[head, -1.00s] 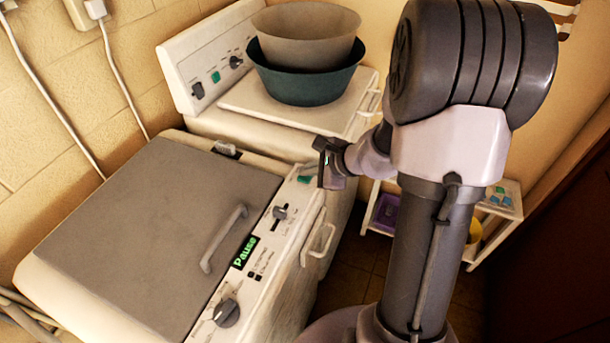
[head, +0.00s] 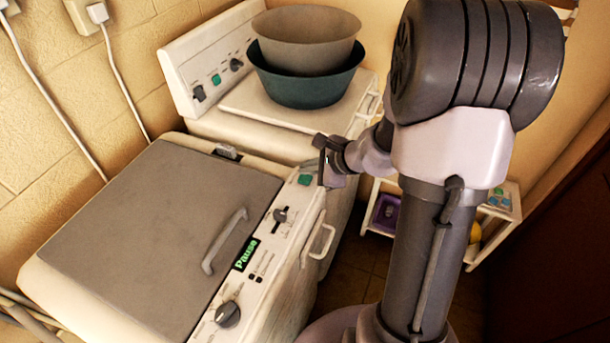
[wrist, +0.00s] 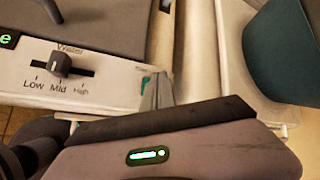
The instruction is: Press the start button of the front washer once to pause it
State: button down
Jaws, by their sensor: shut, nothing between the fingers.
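The front washer (head: 150,215) has a grey lid and a white control panel along its right side. Its display (head: 245,255) reads "Pause" in green letters. The green start button (head: 305,179) sits at the far end of that panel; in the wrist view only a sliver of the button (wrist: 146,82) shows beside the fingers. My gripper (head: 322,168) is shut and empty, just right of the button. In the wrist view the fingertips (wrist: 157,88) are together at the panel's end. I cannot tell whether they touch the panel.
A second washer (head: 205,75) stands behind, with a grey basin (head: 305,40) nested in a teal basin (head: 305,85) on top. The front washer's panel has a slider (head: 280,215) and a dial (head: 227,314). A white shelf (head: 505,200) stands at the right.

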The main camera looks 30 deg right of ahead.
aim_at(308, 180)
notch_tip(308, 180, up, 5)
jog(key=p, duration=0.3)
jog(key=shift+p, duration=0.4)
